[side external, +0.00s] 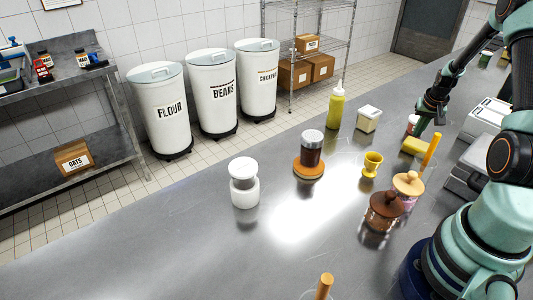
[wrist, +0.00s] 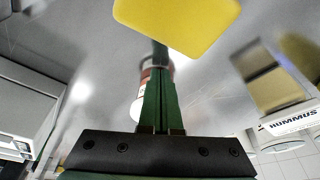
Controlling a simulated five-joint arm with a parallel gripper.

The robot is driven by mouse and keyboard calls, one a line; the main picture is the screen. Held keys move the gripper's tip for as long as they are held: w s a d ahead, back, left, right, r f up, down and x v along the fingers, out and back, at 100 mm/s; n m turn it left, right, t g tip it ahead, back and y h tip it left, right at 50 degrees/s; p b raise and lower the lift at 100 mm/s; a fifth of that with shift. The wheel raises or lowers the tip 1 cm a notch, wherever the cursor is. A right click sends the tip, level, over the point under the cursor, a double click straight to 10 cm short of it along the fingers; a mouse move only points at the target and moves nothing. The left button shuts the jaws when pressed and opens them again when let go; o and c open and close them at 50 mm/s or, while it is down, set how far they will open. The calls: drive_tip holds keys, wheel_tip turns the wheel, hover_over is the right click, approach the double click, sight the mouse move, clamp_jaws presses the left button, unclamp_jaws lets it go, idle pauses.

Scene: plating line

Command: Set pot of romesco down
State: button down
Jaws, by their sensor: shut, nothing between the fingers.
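My gripper (side external: 419,130) is at the right of the steel counter, its green fingers pointing down. In the wrist view its fingers (wrist: 160,115) are together with nothing between them. A small white and reddish pot (side external: 411,121) stands on the counter just beside the fingers. It also shows in the wrist view (wrist: 137,110), partly hidden behind the fingers. Its label cannot be read, so I cannot tell for certain that it is the romesco. I cannot tell whether the fingers touch it.
A yellow block (side external: 416,146) lies close to the gripper. A hummus tub (wrist: 290,120) shows at the right of the wrist view. A squeeze bottle (side external: 335,107), a yellow cup (side external: 372,164) and lidded jars (side external: 384,212) stand nearby. The counter's front left is clear.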

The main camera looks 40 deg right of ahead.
sight(416, 118)
drive_tip(key=shift+f, duration=0.1)
idle(0.3)
drive_tip(key=shift+w+d, duration=0.7)
drive_tip(key=shift+d, duration=0.3)
drive_tip(key=shift+w+d, duration=0.7)
drive_tip(key=shift+d, duration=0.35)
drive_tip(key=shift+w+d, duration=0.7)
drive_tip(key=shift+d, duration=0.3)
drive_tip(key=v, duration=0.9)
drive_tip(key=shift+r, duration=0.4)
drive_tip(key=w+a+r+n+t, duration=0.1)
drive_tip(key=w+a+r+n, duration=0.1)
drive_tip(key=a+r, duration=0.35)
drive_tip(key=w+a+r+n, duration=0.1)
drive_tip(key=w+a+r, duration=0.15)
drive_tip(key=a, duration=0.65)
drive_tip(key=w+a+r+n+t, duration=0.1)
drive_tip(key=w+a+r+n, duration=0.1)
drive_tip(key=a+r, duration=0.35)
drive_tip(key=s+a+n+y, duration=0.1)
drive_tip(key=s+a+n, duration=0.2)
drive_tip(key=a, duration=1)
drive_tip(key=s+a+r+n+t+y, duration=0.1)
drive_tip(key=s+a+n, duration=0.2)
drive_tip(key=a, duration=0.9)
drive_tip(key=s, duration=0.3)
drive_tip(key=shift+s+a+r+t+y, duration=0.2)
drive_tip(key=shift+s+a+t+y, duration=0.1)
drive_tip(key=shift+s+a+y, duration=0.1)
